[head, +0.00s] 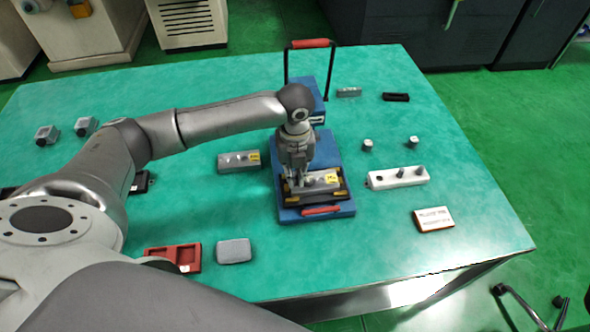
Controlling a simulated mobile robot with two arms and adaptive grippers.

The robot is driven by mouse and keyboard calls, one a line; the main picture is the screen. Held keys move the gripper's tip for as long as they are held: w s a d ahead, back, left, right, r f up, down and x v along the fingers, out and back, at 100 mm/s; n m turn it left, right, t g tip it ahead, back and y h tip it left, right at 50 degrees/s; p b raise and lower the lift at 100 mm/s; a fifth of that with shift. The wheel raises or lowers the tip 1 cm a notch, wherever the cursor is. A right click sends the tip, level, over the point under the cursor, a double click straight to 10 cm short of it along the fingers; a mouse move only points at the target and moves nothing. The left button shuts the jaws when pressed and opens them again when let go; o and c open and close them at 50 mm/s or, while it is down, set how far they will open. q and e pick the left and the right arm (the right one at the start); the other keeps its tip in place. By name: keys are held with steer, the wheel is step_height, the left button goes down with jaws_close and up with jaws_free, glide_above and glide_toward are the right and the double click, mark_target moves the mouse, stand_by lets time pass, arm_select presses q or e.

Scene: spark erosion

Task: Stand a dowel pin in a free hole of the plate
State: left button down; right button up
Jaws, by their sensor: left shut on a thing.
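My left gripper (297,181) points down over the left part of a grey plate with a yellow label (327,177). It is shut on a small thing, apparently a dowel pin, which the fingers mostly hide. I cannot tell whether the pin touches the plate. The plate lies in a dark holder on a blue base (284,215). The gripper covers part of the plate, so its holes there are hidden. A white block (408,178) to the right has a dark hole and upright pins in it. My right gripper is not in view.
Another grey labelled plate (229,164) lies left of the base. Two small grey cylinders (367,145) stand behind the white block. A labelled box (434,219), a red tray (158,257) and a grey case (234,251) lie nearer the front.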

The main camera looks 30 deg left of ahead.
arm_select(q)
steer(key=shift+f, duration=0.2)
stand_by(0.5)
steer(key=c, duration=1.5)
jaws_free()
steer(key=shift+o, duration=0.2)
steer(key=shift+s, duration=0.1)
step_height(320, 180, up, 12)
